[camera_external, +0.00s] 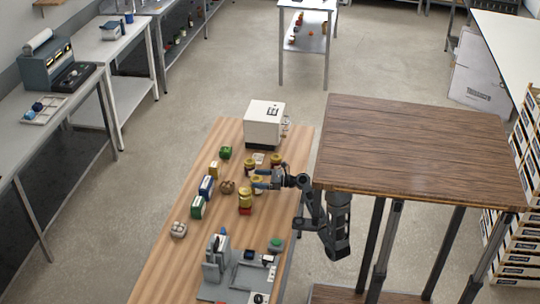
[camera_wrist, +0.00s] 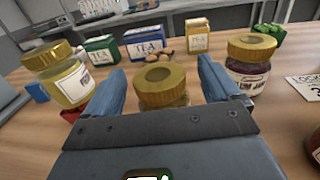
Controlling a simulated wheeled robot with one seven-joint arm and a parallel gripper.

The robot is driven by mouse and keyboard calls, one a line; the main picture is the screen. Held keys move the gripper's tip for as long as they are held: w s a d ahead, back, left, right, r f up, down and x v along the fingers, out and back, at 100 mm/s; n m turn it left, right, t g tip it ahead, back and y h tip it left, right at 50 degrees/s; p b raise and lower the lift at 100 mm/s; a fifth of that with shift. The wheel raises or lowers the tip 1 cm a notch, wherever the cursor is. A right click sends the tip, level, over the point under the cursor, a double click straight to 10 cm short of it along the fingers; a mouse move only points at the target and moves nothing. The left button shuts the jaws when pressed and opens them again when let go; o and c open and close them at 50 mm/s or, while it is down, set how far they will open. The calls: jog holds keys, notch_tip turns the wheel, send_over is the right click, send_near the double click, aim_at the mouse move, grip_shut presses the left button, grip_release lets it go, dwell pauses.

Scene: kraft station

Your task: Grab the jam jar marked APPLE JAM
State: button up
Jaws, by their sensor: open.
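Several gold-lidded jars stand on the wooden table, and I cannot read APPLE JAM on any label. My gripper (camera_wrist: 160,70) is open, with its blue-grey fingers on either side of one jar (camera_wrist: 163,86). That jar's label and most of its body are hidden behind the gripper. A jar with pale yellow contents (camera_wrist: 68,84) is at left in the wrist view, above something red. A jar with dark red contents (camera_wrist: 249,72) is at right. In the external view my gripper (camera_external: 257,179) reaches in from the right among the jars, close to the yellow-and-red pair (camera_external: 245,194).
Tea boxes (camera_wrist: 144,43) stand behind the jars, with brown lumps beside them. A white card (camera_wrist: 306,86) and part of another dark jar (camera_wrist: 314,146) are at right. A white machine (camera_external: 264,124) stands at the table's far end. The table's left side (camera_external: 165,265) has free room.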

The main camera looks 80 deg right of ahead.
aim_at(253, 178)
jog(key=shift+w+a, duration=0.15)
jog(key=shift+w, duration=0.65)
jog(key=shift+w+a, duration=0.1)
jog(key=shift+w, duration=0.65)
jog(key=c, duration=1.3)
jog(key=shift+c, duration=0.2)
